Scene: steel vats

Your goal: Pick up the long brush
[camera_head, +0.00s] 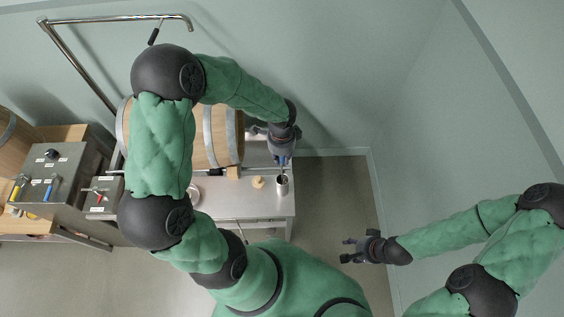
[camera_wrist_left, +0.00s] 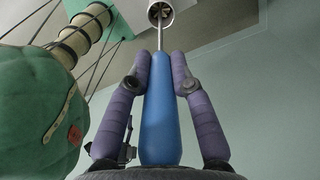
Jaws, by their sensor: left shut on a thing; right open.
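The long brush has a blue handle (camera_wrist_left: 160,115) and a thin metal shaft. In the left wrist view my left gripper (camera_wrist_left: 160,65) has its two purple fingers shut on either side of the blue handle. The shaft runs up to a round metal cup (camera_wrist_left: 160,12), and the brush's far end is at its mouth. In the head view my left gripper (camera_head: 283,158) is just above this cup (camera_head: 282,185), at the right part of the steel table. The brush is mostly hidden there. My right gripper (camera_head: 352,250) is open and empty, away from the table over the floor.
A wooden barrel (camera_head: 222,135) lies on the steel table (camera_head: 260,207), close beside my left gripper. A small tan knob-like object (camera_head: 257,182) stands left of the cup. A control box (camera_head: 50,178) is at the far left. The floor right of the table is clear.

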